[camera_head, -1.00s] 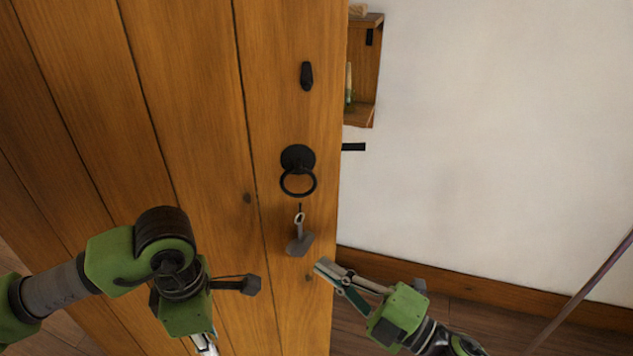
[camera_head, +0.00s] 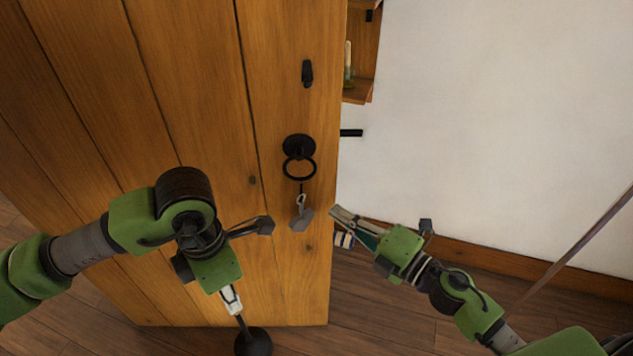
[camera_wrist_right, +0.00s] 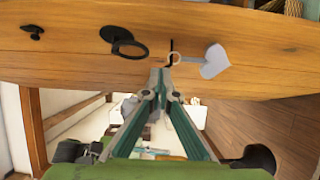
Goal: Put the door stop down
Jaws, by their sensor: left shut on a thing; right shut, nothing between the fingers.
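The door stop (camera_head: 253,343) is a dark piece with a rounded base and a thin upright stem, low in the head view. My left gripper (camera_head: 236,308) points down and is shut on the top of its stem. The base shows against the wooden floor near the door's lower edge; I cannot tell whether it touches the floor. My right gripper (camera_head: 336,212) is shut and empty beside the door's edge, right of the hanging heart tag. It also shows in the right wrist view (camera_wrist_right: 160,84).
The plank door (camera_head: 200,100) carries a black ring handle (camera_head: 299,168) and a grey heart tag (camera_head: 301,218). A wooden shelf (camera_head: 359,92) hangs on the white wall. A small striped thing (camera_head: 344,240) shows behind my right gripper. Bare floor (camera_head: 400,325) lies right of the door.

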